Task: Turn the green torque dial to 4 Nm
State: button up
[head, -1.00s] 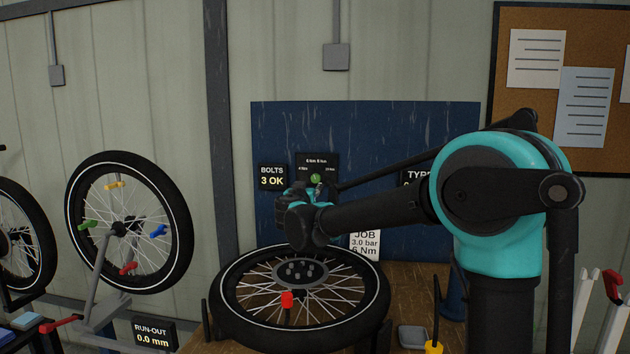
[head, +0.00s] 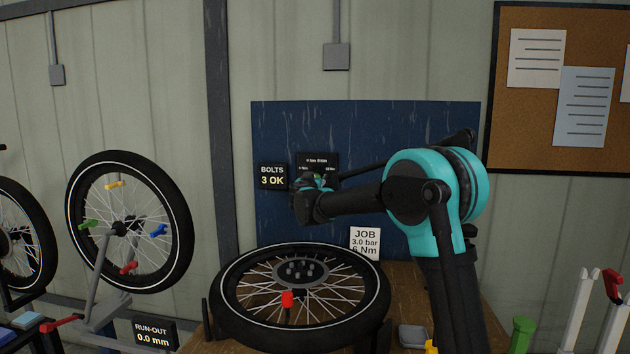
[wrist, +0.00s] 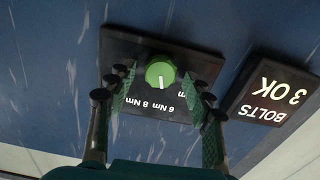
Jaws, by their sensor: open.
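The green torque dial (wrist: 159,72) sits on a dark panel (wrist: 118,52) fixed to the blue board, and the wrist view shows it upside down. Its white mark points down in that picture, towards the printed 6 Nm and 8 Nm labels; I cannot tell exactly which value. The 4 Nm label is not readable there. My gripper (wrist: 161,88) is open, with one finger on each side of the dial and no clear contact. In the head view my gripper (head: 316,184) is in front of the panel (head: 322,158) and hides most of the dial.
A BOLTS 3 OK display (head: 272,176) is close beside the panel. Below, a wheel (head: 232,318) with a red part (head: 288,299) lies on the wooden bench. A JOB card (head: 364,243) reads 3.0 bar, 6 Nm. Another wheel (head: 78,222) stands at left.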

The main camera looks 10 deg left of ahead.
jog(key=shift+c, duration=0.3)
jog(key=c, duration=1.1)
jog(key=shift+n, duration=0.4)
jog(key=shift+a+n, duration=0.15)
jog(key=shift+n, duration=3.45)
jog(key=o, duration=1.2)
jog(key=shift+c, duration=0.2)
